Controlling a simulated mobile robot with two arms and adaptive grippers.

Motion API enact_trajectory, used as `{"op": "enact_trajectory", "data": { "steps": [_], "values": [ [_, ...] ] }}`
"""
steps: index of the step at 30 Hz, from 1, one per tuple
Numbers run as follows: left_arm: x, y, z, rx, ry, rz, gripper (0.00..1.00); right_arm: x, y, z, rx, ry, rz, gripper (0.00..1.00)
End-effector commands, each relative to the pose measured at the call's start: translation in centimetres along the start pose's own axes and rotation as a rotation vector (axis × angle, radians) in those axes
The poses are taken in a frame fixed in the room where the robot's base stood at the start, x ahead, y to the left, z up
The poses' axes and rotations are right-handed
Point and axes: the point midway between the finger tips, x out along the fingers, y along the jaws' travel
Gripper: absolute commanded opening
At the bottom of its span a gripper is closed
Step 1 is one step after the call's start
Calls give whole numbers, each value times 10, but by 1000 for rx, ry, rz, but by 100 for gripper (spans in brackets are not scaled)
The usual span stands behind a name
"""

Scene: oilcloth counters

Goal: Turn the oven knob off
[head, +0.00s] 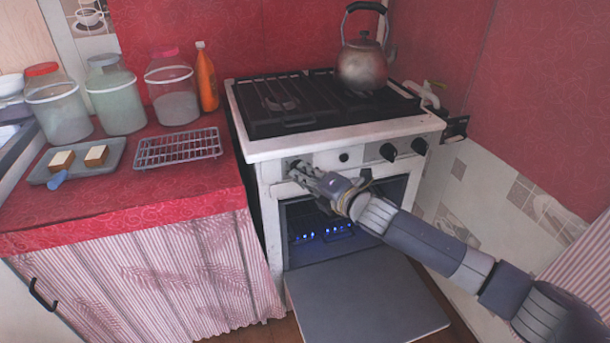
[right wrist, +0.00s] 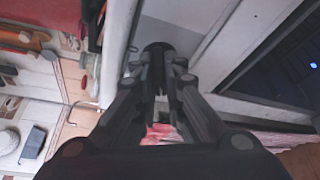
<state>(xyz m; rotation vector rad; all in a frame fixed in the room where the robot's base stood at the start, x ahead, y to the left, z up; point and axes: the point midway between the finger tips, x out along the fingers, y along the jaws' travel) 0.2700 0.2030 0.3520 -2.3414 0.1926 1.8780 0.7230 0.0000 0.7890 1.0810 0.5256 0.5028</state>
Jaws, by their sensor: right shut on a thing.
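The white stove (head: 345,137) stands against the red wall with its oven door (head: 360,300) folded down. Blue flames (head: 322,233) burn inside the oven. My right gripper (head: 297,172) reaches in from the right to the left end of the front panel. It is shut on the leftmost knob, the oven knob, which the fingers mostly hide in the head view. In the right wrist view the dark round knob (right wrist: 157,50) shows between and beyond the fingertips (right wrist: 160,72). Its exact turn angle cannot be told. My left gripper is not in view.
A kettle (head: 363,65) stands on the back right of the hob. The red counter (head: 150,190) at left holds jars, an orange bottle (head: 206,78), a wire rack (head: 178,148) and a tray (head: 113,160).

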Motion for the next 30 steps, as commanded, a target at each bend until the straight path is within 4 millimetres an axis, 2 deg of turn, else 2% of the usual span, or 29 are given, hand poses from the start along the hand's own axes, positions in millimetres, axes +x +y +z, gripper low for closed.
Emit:
{"op": "enact_trajectory", "data": {
  "steps": [8,18,30],
  "values": [
    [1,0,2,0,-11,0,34,1,-2,-2,216,1,89,0],
    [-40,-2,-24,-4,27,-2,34,2,-3,-3,516,2,216,0],
    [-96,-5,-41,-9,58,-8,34,2,-2,-4,868,3,364,0]
  ]
}}
